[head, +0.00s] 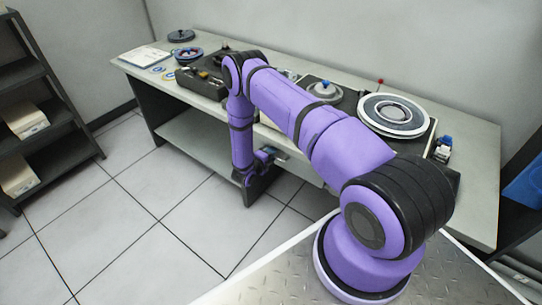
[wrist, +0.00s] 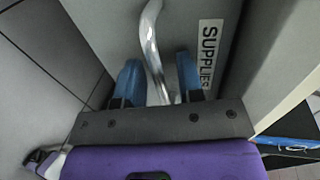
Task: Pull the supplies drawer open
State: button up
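The fingers stand apart on either side of the handle, with a small gap visible on each side. In the head view my gripper (head: 262,178) is low at the front of the desk, below its top. The drawer is mostly hidden by my arm there, so I cannot tell how far it stands out.
The desk top (head: 470,140) carries a round reel device (head: 395,113), dark machines (head: 205,75) and papers (head: 143,56). A dark shelf unit (head: 45,110) with boxes stands at the left. The tiled floor (head: 130,215) in front of the desk is clear.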

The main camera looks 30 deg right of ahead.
grip_shut()
jog(key=f+v, duration=0.3)
jog(key=v, duration=1.1)
jog(key=a+f+v, duration=0.1)
jog(key=f+v, duration=0.2)
jog(key=v, duration=1.2)
jog(key=shift+s+a, duration=0.15)
jog(key=shift+s, duration=0.05)
grip_release()
